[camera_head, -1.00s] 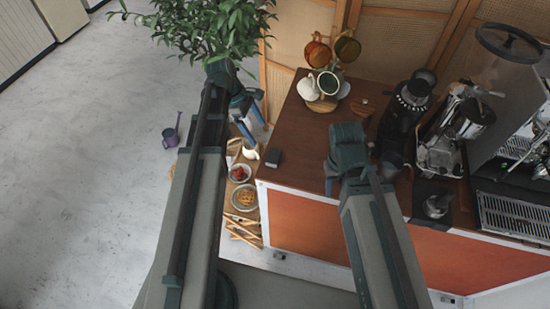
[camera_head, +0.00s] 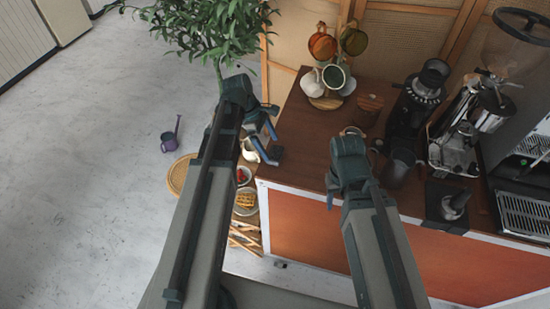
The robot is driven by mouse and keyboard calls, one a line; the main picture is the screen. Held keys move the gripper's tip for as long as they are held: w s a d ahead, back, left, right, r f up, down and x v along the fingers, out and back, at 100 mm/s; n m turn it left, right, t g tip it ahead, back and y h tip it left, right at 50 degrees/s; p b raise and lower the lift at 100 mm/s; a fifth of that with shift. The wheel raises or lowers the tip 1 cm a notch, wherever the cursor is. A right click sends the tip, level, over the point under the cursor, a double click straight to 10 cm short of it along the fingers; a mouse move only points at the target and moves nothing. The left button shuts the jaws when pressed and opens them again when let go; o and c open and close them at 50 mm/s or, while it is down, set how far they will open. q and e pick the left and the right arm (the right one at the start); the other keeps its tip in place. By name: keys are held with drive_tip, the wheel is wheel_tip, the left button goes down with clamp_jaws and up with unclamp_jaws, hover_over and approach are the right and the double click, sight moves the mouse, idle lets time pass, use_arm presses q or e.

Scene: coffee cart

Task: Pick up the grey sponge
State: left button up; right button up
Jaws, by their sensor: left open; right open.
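The grey sponge (camera_head: 277,154), a small dark block, lies on the brown top of the coffee cart (camera_head: 300,171) near its left edge. My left gripper (camera_head: 268,144) is open, with its blue fingers at the cart's left edge. One finger is right beside the sponge and partly overlaps it in the picture; I cannot tell whether they touch. My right gripper (camera_head: 331,196) is open and empty over the cart's front edge, well to the right of the sponge. Its wrist hides most of its fingers.
A mug tree (camera_head: 327,101) stands at the back of the cart. A lower shelf with a small white jug (camera_head: 250,155) and food bowls (camera_head: 246,199) is left of the cart. A plant (camera_head: 205,35) stands behind.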

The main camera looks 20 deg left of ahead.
sight(274, 152)
use_arm(q)
drive_tip(key=b+x, duration=0.2)
drive_tip(key=x, duration=0.1)
drive_tip(key=shift+d+f, duration=0.2)
drive_tip(key=shift+f, duration=0.1)
drive_tip(key=shift+r, duration=0.1)
drive_tip(key=c, duration=1.2)
